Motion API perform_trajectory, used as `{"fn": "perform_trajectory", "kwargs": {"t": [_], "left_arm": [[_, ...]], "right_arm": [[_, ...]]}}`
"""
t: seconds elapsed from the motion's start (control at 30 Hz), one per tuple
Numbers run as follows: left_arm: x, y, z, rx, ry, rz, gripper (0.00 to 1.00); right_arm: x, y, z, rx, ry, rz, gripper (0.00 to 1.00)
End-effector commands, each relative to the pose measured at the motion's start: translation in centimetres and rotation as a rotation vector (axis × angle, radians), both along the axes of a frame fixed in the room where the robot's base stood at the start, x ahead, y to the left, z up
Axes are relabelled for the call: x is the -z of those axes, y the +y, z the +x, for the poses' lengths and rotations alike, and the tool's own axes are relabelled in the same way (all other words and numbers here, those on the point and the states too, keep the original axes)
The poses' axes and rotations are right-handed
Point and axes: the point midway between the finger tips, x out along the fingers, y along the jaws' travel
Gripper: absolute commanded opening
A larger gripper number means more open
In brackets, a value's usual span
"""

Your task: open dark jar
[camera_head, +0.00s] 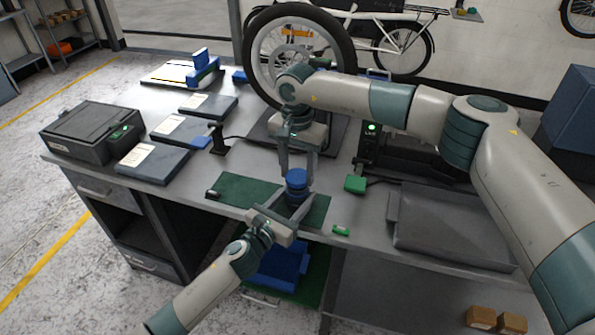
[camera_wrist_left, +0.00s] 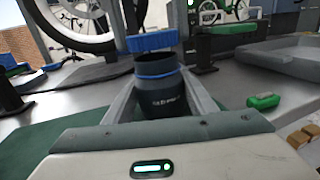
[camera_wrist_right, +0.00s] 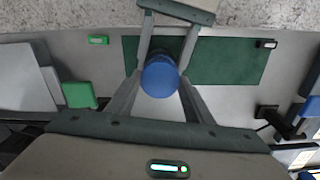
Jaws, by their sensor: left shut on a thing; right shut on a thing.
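The dark jar (camera_wrist_left: 158,95) stands upright with a blue band around it. It also shows below the blue lid in the head view (camera_head: 299,197). My left gripper (camera_head: 288,206) is shut on the jar's body from the front. My right gripper (camera_head: 297,176) points down from above and is shut on the lid (camera_wrist_right: 160,78).
A green mat (camera_head: 236,190) lies under the jar on the grey bench. A green box (camera_head: 355,184) and a small green item (camera_head: 341,231) lie to its right, near a grey tray (camera_head: 450,228). A black stand (camera_head: 218,140) is left, a bike wheel (camera_head: 262,60) behind.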

Motion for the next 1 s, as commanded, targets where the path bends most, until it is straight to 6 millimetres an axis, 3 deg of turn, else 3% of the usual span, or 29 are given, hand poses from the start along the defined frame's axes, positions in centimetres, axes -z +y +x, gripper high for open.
{"fn": "perform_trajectory", "kwargs": {"t": [0.27,0.63,0.93,0.97,1.0], "left_arm": [[0.1,0.0,0.0,0.000,0.002,0.000,0.00],[0.1,0.0,0.0,0.000,0.002,0.000,0.00],[0.1,0.0,0.0,0.000,0.002,0.000,0.00],[0.1,0.0,0.0,0.000,0.002,0.000,0.58],[0.1,0.0,0.0,0.000,0.002,0.000,0.68]], "right_arm": [[-0.4,0.0,0.0,0.000,-0.001,0.000,0.20],[-3.8,0.0,0.0,0.000,-0.001,0.000,0.20],[-4.0,0.0,0.0,0.000,0.000,0.000,0.20],[-4.0,0.0,0.0,0.000,0.000,0.000,0.20],[-4.0,0.0,0.0,0.000,0.000,0.000,0.20]]}}
